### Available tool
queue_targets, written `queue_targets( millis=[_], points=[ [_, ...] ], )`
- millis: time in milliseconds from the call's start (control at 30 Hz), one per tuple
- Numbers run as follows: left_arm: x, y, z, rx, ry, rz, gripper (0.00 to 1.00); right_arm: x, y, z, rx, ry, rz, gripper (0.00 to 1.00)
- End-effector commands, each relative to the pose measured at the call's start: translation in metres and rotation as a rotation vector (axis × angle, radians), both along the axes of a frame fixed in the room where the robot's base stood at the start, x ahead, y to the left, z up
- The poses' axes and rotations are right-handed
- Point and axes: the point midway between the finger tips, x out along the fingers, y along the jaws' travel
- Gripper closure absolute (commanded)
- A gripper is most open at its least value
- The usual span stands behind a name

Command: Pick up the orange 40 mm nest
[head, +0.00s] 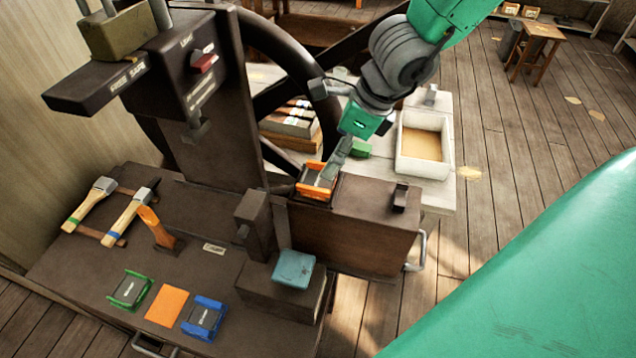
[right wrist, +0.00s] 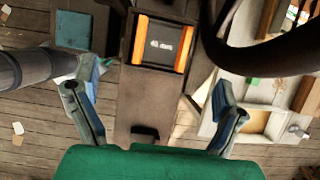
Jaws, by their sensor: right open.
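The orange 40 mm nest (head: 314,191) has orange sides around a dark plate. It sits on top of the dark block (head: 362,220) beside the press column. My left gripper is not in view.
A green nest (head: 130,289), an orange square (head: 167,305) and a blue nest (head: 204,318) lie on the bench front. Hammers (head: 120,222) lie at left. The large handwheel (head: 262,98) stands close behind the nest. A pale tray (head: 424,145) is at right.

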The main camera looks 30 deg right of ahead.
Motion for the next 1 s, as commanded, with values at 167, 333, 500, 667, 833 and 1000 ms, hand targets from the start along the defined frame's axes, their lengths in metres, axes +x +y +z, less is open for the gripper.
queue_targets(
  millis=[167,333,500,667,833,1000],
  points=[
    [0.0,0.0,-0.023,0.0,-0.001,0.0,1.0,0.007,0.006,-0.03,0.0,0.001,0.001,0.09],
    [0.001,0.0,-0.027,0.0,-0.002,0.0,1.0,0.008,0.008,-0.035,-0.001,-0.001,0.001,0.09],
    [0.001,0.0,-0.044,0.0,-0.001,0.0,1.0,0.016,0.012,-0.061,0.0,0.001,0.001,0.09],
    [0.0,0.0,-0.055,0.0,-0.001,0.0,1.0,0.023,0.018,-0.079,-0.001,0.001,0.002,0.09],
    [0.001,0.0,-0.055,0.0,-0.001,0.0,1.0,0.023,0.019,-0.08,-0.002,-0.001,0.0,0.09],
    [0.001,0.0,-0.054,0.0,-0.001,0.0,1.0,0.023,0.018,-0.08,0.0,-0.002,0.001,0.23]
  ],
)
